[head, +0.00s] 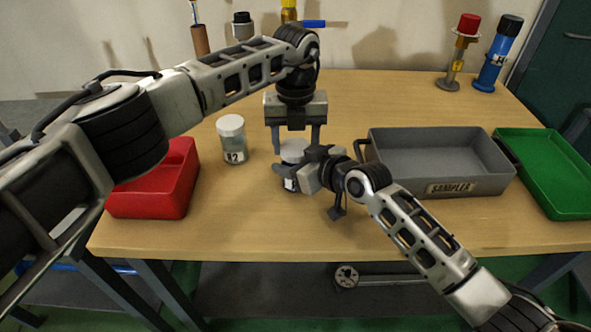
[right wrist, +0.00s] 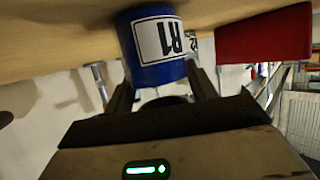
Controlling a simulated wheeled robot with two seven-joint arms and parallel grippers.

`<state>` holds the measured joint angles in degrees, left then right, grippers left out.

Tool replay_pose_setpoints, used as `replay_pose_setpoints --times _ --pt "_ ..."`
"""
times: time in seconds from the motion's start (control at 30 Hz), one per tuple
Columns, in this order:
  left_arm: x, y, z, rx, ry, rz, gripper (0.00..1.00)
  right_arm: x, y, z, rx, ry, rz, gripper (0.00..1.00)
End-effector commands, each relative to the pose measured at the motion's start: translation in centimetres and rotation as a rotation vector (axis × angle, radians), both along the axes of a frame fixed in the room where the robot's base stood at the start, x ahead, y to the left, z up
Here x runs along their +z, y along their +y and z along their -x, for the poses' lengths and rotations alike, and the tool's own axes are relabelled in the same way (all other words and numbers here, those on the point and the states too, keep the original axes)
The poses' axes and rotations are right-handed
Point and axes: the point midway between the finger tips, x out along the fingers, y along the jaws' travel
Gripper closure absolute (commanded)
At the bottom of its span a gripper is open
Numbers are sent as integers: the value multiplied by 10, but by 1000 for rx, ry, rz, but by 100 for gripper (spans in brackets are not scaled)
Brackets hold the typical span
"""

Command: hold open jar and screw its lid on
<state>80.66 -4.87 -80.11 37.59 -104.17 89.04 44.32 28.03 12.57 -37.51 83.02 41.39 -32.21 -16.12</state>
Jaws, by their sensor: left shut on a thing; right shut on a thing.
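The jar (head: 291,184) stands upright near the table's middle. In the right wrist view, which is upside down, the jar (right wrist: 150,50) has blue contents and a white R1 label. My right gripper (head: 292,178) reaches in from the right and is shut on the jar's side. A pale lid (head: 292,150) is at the top of the jar, between the fingers of my left gripper (head: 295,150), which points straight down and is shut on it. I cannot tell how tightly the lid sits; the fingers partly hide the rim.
A second jar (head: 232,140) with a white lid and #2 label stands left. A red bin (head: 160,190) is at the left, a grey tray marked SAMPLER (head: 480,185) and green tray (head: 550,170) at the right. Red-capped (head: 459,55) and blue (head: 497,55) cylinders stand back right.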

Motion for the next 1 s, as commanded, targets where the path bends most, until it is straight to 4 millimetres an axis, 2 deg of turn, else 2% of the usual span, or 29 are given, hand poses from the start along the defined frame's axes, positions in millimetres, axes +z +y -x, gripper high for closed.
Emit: replay_pose_setpoints --times 0.13,0.37,0.4,0.47,0.5,0.87,1.0 --pt "0 1 0 -95 3 -2 71 0 -2 -1 -5 -1 1 100" --pt "0 1 0 -97 4 -2 71 0 -3 -2 -5 0 1 100" --pt "0 1 0 -96 4 -2 41 0 -3 -2 -6 0 2 100" --pt "0 1 0 -96 3 -2 24 0 -3 -2 -5 0 1 100" --pt "0 1 0 -96 3 -1 22 0 -2 -1 -5 0 1 100" --pt "0 -2 1 -99 2 4 22 0 1 1 2 -1 -1 100" --pt "9 -3 1 -100 -1 6 22 0 2 1 4 0 -1 100"
